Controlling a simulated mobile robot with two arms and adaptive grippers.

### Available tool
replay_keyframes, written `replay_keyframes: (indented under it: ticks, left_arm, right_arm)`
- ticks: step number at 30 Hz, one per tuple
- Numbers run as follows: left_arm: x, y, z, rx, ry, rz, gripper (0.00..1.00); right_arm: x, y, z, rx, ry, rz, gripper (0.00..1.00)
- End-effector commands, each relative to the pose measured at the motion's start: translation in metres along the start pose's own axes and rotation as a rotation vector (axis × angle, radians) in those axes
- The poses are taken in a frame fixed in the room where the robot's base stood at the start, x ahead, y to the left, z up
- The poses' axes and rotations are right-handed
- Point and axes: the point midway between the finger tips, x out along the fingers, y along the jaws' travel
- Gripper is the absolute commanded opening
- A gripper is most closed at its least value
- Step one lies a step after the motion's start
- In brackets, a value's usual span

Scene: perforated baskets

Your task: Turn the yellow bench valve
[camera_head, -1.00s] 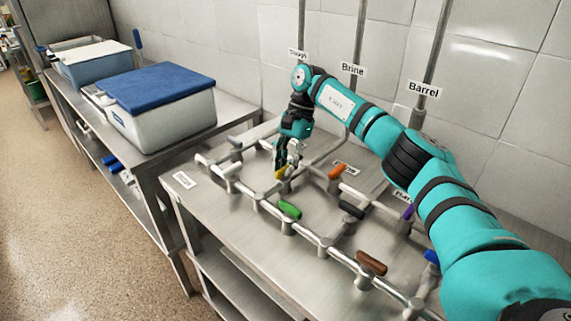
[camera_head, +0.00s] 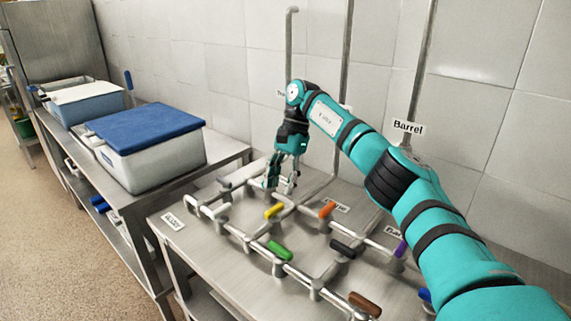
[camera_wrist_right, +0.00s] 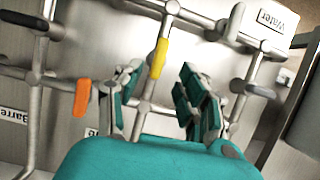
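The yellow valve handle (camera_head: 274,211) sits on a pipe of the bench pipework. In the head view it lies roughly in line with the pipe under it. In the wrist view the yellow handle (camera_wrist_right: 159,58) also runs along its pipe, ahead of the gap between my fingers. My right gripper (camera_head: 279,184) points down just behind the handle and is apart from it in the head view. In the wrist view my right gripper (camera_wrist_right: 160,80) has its fingers spread with nothing between them. My left gripper is not in view.
Orange (camera_head: 327,209), green (camera_head: 280,250), black (camera_head: 343,248), brown (camera_head: 365,304) and purple (camera_head: 400,247) handles stand close by on the same pipework. Upright pipes rise along the tiled wall. A blue-lidded bin (camera_head: 158,163) stands on the table to the left.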

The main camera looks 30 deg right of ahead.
Motion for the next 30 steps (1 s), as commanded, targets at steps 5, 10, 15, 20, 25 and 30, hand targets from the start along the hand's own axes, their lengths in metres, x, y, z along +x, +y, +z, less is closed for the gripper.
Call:
replay_keyframes:
  ticks: [5, 10, 15, 20, 25, 30]
  left_arm:
    - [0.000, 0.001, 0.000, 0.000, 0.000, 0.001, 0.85]
    - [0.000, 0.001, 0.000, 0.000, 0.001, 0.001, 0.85]
    - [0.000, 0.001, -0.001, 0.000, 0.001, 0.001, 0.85]
    - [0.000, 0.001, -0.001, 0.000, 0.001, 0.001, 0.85]
    - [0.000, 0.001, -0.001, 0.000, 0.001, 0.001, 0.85]
    - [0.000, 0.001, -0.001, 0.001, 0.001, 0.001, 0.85]
  right_arm:
    - [-0.040, -0.001, 0.002, 0.001, 0.000, -0.004, 0.39]
    - [-0.052, -0.001, 0.000, 0.001, 0.000, 0.000, 0.39]
    - [-0.059, 0.000, 0.001, -0.001, 0.000, 0.000, 0.39]
    - [-0.061, 0.000, 0.000, -0.001, 0.000, 0.000, 0.39]
    - [-0.061, 0.000, 0.000, -0.001, 0.000, 0.000, 0.39]
    - [-0.060, 0.000, 0.000, -0.001, 0.000, 0.000, 0.39]
